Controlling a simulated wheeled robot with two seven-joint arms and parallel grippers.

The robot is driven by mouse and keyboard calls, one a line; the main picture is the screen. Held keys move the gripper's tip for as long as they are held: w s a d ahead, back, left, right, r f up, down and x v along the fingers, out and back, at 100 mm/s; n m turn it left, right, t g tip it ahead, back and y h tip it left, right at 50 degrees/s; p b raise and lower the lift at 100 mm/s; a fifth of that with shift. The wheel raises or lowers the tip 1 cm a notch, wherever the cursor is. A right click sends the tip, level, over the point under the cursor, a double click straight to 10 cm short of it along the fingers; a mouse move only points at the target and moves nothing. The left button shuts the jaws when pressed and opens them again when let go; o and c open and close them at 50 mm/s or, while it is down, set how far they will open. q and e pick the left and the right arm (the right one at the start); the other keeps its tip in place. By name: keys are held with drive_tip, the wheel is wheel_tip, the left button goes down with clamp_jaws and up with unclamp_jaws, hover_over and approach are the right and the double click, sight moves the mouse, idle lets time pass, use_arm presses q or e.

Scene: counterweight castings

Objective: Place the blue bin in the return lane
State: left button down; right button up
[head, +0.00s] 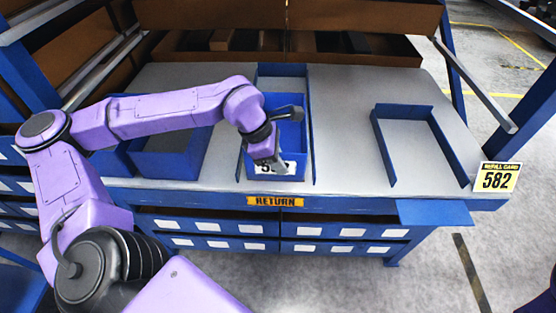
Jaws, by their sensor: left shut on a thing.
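A blue bin (293,142) with a white number label on its front is at the front of the return lane (282,72), between the lane's two thin blue side guides. A yellow RETURN sign (276,202) is on the table edge below it. My left gripper (268,162) is shut on the bin's front wall and covers part of the label. The bin looks upright; I cannot tell whether its base fully rests on the table. My right gripper is out of view.
A blue U-shaped frame (437,135) is at the right, by a yellow refill card 582 (496,178). Brown boxes (365,50) line the back. Table space right of the lane is clear.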

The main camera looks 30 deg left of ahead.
use_arm(q)
drive_tip(key=c, duration=1.2)
unclamp_jaws()
drive_tip(key=shift+s, duration=0.15)
drive_tip(key=shift+c, duration=0.2)
drive_tip(key=b+v, duration=0.1)
drive_tip(key=v, duration=1.1)
drive_tip(key=shift+r, duration=0.15)
